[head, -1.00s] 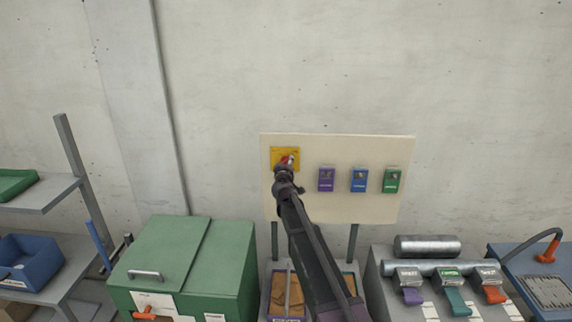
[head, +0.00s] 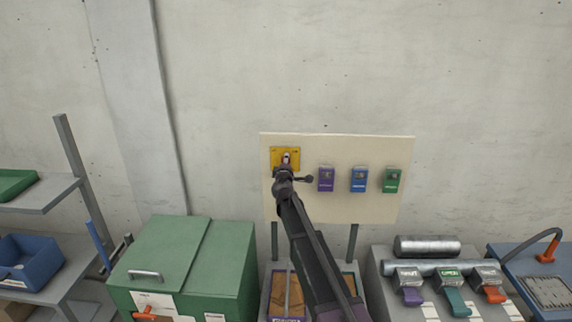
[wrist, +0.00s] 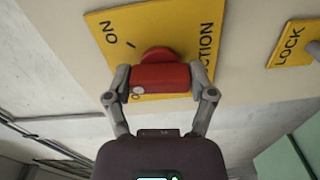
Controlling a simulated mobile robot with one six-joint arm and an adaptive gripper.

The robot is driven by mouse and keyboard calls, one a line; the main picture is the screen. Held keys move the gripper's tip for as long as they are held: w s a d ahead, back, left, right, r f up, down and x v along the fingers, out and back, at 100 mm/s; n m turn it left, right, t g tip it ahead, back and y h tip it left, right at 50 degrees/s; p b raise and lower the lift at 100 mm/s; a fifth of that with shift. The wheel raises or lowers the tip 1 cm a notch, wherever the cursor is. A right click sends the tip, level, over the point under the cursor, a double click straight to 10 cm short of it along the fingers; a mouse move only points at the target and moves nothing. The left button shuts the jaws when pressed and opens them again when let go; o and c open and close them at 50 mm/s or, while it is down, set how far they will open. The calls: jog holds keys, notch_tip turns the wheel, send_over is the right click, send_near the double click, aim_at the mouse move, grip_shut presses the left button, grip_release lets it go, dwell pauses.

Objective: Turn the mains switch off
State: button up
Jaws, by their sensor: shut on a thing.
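The mains switch is a red handle (wrist: 162,79) on a yellow plate (wrist: 125,35) with black lettering, including "ON". In the head view the yellow plate (head: 277,154) is at the upper left of the cream board, and my arm covers most of the handle. My gripper (wrist: 161,84) is shut on the red handle, with one finger at each end of it. In the wrist view the handle lies across the picture, roughly level, while the plate's lettering is tilted. In the head view my gripper (head: 286,166) is in front of the plate.
The cream board (head: 340,208) also carries a purple box (head: 326,180), a blue box (head: 359,181) and a green box (head: 392,181) to the right. A yellow "LOCK" plate (wrist: 291,44) is at the right of the wrist view. A green cabinet (head: 190,262) stands below left.

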jog(key=n, duration=0.5)
jog(key=shift+w+n, duration=0.1)
jog(key=shift+n, duration=2.5)
jog(key=o, duration=1.1)
jog(key=shift+c, duration=0.2)
jog(key=shift+s, duration=0.2)
jog(key=s, duration=1.1)
jog(key=shift+s, duration=0.4)
